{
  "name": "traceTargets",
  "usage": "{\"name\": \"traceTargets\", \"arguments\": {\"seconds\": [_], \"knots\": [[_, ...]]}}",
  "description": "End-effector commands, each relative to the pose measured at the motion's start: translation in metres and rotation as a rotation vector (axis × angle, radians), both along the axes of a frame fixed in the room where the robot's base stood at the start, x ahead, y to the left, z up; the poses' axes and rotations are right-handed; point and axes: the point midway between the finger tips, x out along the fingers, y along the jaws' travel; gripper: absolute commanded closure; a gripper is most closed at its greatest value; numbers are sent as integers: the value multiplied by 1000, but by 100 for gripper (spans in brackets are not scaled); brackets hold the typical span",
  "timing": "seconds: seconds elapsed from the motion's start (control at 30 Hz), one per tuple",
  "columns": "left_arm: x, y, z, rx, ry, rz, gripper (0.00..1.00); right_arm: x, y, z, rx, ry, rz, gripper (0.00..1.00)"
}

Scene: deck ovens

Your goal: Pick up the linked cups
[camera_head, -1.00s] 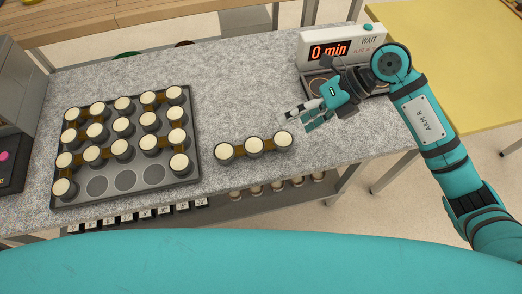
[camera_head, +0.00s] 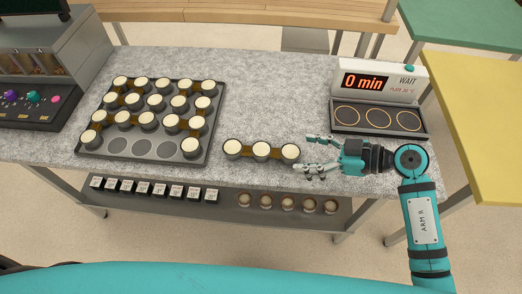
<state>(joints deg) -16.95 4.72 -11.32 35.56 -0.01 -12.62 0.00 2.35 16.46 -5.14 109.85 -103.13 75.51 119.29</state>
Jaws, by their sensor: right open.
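Three linked cups (camera_head: 261,150) with pale tops stand in a row on the grey speckled counter, joined by brown links, to the right of the dark tray (camera_head: 213,140). My right gripper (camera_head: 306,154) is open at the right end of this row, its fingers pointing left. One finger lies behind and one in front of the rightmost cup's right side; I cannot tell whether they touch it. The tray holds several more cups with pale tops, some linked, and has empty round wells in its front row. My left gripper is not in view.
A device with a "0 min" display (camera_head: 378,82) and a plate with three ringed spots (camera_head: 377,118) stands at the back right. An oven-like unit (camera_head: 45,80) with knobs is at the left. A shelf (camera_head: 225,205) under the counter holds small labelled blocks and round items. The counter behind the linked cups is clear.

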Motion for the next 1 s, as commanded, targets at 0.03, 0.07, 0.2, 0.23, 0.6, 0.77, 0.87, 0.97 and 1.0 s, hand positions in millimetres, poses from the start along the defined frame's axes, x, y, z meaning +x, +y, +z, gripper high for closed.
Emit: {"name": "traceTargets", "arguments": {"seconds": [0.03,0.07,0.2,0.23,0.6,0.77,0.87,0.97,1.0], "knots": [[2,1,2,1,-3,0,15,3,12,-3,5,1,0,22],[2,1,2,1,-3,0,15,4,18,-6,5,1,1,22],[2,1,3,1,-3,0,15,11,43,-16,3,0,3,22],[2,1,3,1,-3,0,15,12,47,-18,2,-1,2,22],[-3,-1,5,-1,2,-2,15,22,78,-29,1,-1,4,22],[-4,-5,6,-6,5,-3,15,30,100,-37,1,-1,1,22],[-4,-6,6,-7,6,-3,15,32,108,-41,0,-1,2,22],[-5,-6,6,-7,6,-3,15,33,111,-43,-4,-2,2,22],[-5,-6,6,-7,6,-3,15,33,111,-43,-4,-3,2,22]]}}
